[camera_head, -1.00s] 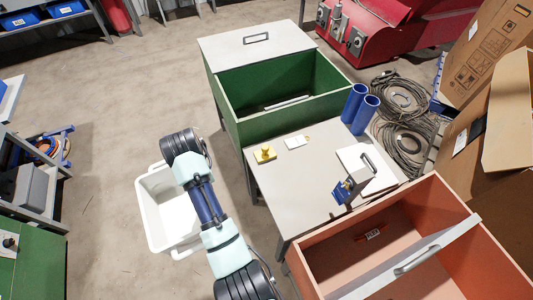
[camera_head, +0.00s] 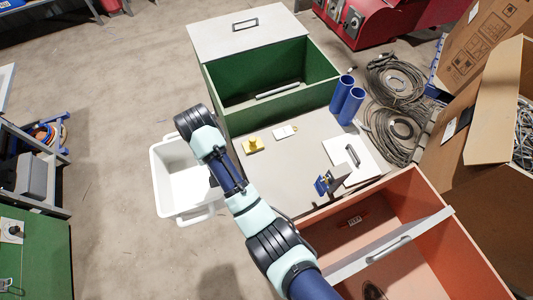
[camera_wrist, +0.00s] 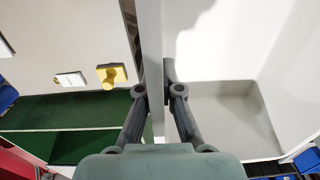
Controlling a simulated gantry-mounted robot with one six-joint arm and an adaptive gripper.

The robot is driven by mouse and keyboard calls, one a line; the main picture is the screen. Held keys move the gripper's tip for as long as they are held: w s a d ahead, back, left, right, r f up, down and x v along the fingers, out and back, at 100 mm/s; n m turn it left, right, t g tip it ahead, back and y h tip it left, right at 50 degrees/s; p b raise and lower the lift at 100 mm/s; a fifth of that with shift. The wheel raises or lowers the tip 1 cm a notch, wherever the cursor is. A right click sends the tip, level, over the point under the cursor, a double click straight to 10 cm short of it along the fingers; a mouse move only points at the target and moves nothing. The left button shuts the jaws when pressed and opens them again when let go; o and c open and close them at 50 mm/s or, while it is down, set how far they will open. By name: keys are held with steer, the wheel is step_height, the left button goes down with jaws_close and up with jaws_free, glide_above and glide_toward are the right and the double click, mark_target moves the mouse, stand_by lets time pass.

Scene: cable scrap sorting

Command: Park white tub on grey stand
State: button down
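The white tub (camera_head: 163,182) is left of the grey-topped stand (camera_head: 300,178) in the head view, upright and empty as far as I can see. In the wrist view the tub's inner side (camera_wrist: 225,115) fills the right half. My gripper (camera_wrist: 158,92) has one finger on each side of the tub's near wall and appears shut on it. In the head view my arm hides the fingers and part of the tub's right side. The stand top also shows in the wrist view (camera_wrist: 60,30).
A green bin (camera_head: 225,105) is behind and an orange bin (camera_head: 450,245) in front. A grey metal rack (camera_head: 40,195) stands left across open floor.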

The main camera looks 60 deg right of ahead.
steer(key=s+d+r+m+p, duration=0.2)
steer(key=s+d+m+p, duration=0.15)
steer(key=s+d, duration=0.35)
steer(key=s+d+r+m+p, duration=0.25)
steer(key=s+d+m, duration=0.2)
steer(key=d, duration=0.45)
steer(key=s+d+f+m+b, duration=0.2)
steer(key=s+d, duration=0.2)
steer(key=s, duration=0.2)
steer(key=s+d+f+m+b, duration=0.2)
steer(key=s+d+m, duration=0.15)
steer(key=s, duration=0.25)
steer(key=shift+n, duration=0.35)
step_height(320, 180, down, 19)
steer(key=b, duration=0.8)
steer(key=shift+f, duration=0.2)
steer(key=shift+f, duration=0.15)
steer(key=c, duration=1.3)
jaws_free()
